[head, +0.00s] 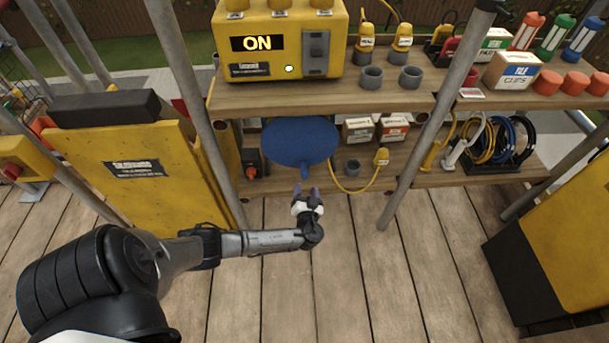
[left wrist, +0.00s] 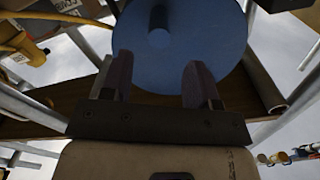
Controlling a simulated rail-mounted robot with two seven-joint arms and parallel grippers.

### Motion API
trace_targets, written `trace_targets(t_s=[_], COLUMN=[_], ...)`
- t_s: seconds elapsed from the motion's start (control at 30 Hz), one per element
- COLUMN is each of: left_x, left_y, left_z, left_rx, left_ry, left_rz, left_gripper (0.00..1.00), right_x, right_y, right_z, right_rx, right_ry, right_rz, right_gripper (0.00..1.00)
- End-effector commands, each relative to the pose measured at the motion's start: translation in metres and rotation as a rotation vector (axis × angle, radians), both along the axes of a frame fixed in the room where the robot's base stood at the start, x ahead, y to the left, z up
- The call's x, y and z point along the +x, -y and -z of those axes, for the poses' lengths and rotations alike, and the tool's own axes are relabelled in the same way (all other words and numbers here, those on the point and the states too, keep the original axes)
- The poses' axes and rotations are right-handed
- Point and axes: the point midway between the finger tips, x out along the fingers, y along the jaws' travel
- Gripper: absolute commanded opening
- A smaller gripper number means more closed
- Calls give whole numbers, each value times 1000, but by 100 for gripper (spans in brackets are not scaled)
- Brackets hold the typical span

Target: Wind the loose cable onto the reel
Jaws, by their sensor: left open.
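The blue reel (head: 300,142) sits on the lower shelf, its round face toward me, with a small knob (head: 304,172) at its lower edge. The loose yellow cable (head: 345,189) trails from behind the reel to a yellow plug (head: 381,157) on the shelf at right. My left gripper (head: 307,190) is just below and in front of the reel. In the left wrist view the open fingers (left wrist: 160,80) point at the reel (left wrist: 205,40), with its knob (left wrist: 159,38) between and beyond them; nothing is held. My right gripper is out of view.
A yellow power box (head: 280,45) reading ON stands on the upper shelf. Small cartons (head: 358,130) and a grey cup (head: 352,167) sit right of the reel. Scaffold poles (head: 185,90) and (head: 440,110) flank the space. A cable rack (head: 490,150) stands further right.

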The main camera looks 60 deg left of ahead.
Motion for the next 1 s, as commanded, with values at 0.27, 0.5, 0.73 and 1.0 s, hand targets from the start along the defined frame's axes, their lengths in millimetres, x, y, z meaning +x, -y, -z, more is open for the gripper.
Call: trace_targets(t_s=[0.27,0.5,0.73,1.0], left_x=[23,34,37,37], left_y=[-43,-65,-72,-72], left_z=[2,1,0,0], left_rx=[2,1,1,1], left_ry=[1,0,-2,-2], left_rz=[0,0,0,1], left_gripper=[55,55,55,53], right_x=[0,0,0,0], right_y=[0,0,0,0], right_z=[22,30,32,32], right_rx=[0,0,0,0], right_ry=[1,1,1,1], right_rz=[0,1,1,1], right_gripper=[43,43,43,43])
